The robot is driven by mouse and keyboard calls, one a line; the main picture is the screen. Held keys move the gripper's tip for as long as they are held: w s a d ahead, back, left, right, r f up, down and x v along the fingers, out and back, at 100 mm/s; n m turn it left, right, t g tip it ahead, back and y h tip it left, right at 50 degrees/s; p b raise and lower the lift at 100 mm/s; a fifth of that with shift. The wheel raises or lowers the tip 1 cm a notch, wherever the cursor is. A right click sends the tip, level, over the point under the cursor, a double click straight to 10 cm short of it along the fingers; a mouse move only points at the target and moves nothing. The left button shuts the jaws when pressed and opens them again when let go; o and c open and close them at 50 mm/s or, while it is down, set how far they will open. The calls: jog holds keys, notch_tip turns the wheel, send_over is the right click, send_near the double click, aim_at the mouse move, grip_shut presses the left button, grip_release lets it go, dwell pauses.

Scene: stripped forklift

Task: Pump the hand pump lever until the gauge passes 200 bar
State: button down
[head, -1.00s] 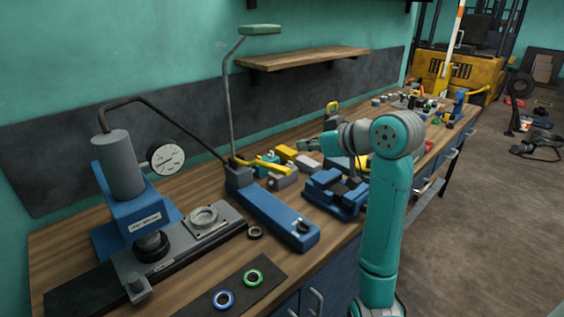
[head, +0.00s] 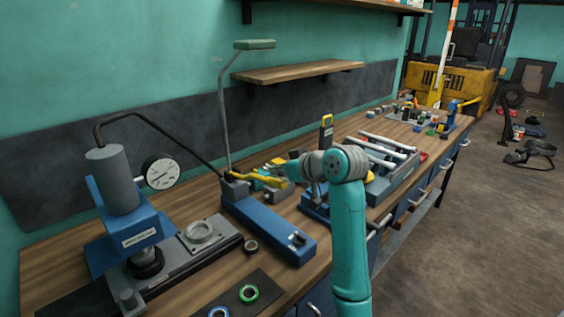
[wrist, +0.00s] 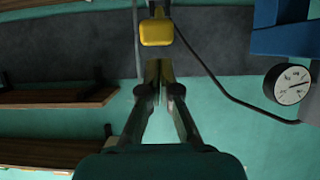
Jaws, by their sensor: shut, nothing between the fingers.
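The hand pump (head: 268,228) is a long blue body on the bench. Its lever has a yellow grip (head: 272,181) and lies low, close to level, above the pump's rear part. In the wrist view, the yellow grip (wrist: 156,32) shows end-on at the top centre, beyond my fingertips. My gripper (wrist: 158,75) is shut and empty, its fingers pointing towards the wall. I see a gap in the picture between fingertips and grip; contact does not show. The round white gauge (head: 161,171) is beside the grey cylinder; it also shows in the wrist view (wrist: 293,85). Its numbers are too small to read.
A blue press with a grey cylinder (head: 113,180) stands at the left, joined by a black hose to the pump. A tall grey rod with a green top (head: 255,44) rises behind the pump. A tool tray (head: 395,178) is at the right. A shelf (head: 298,71) overhangs the bench.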

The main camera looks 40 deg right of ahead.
jog(key=shift+s+f, duration=0.2)
jog(key=shift+f, duration=0.6)
